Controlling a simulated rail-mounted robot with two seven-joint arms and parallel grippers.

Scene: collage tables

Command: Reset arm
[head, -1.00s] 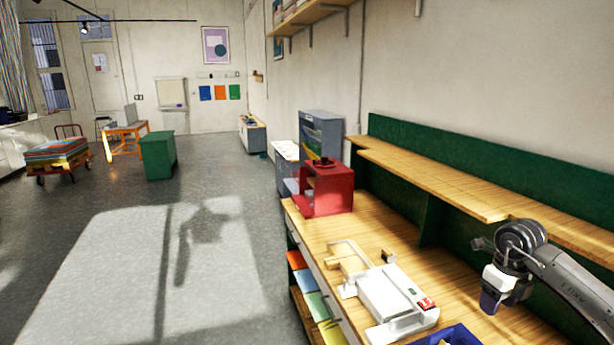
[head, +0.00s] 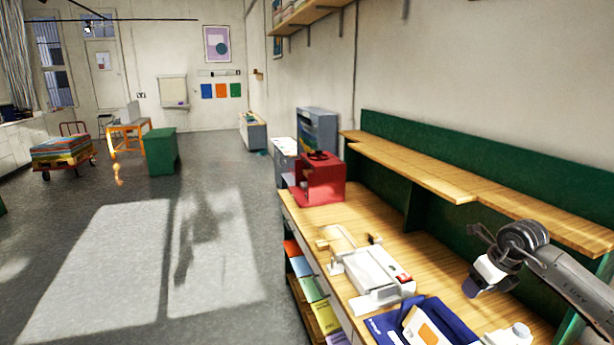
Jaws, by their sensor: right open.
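My right gripper (head: 471,287) is at the right side of the head view, at the end of my grey arm that comes in from the right edge. It is open, and nothing shows between its fingers. It hangs over the wooden worktop (head: 418,258), in front of the green back panel. It is to the right of a white paper trimmer (head: 376,272) and apart from it. My left gripper is not in view.
A blue box with papers (head: 386,325) and a white bottle-like item (head: 520,332) stand at the near end of the worktop. A red box (head: 318,186) stands at its far end. A raised wooden shelf (head: 432,180) runs behind. The grey floor (head: 110,230) at left is open.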

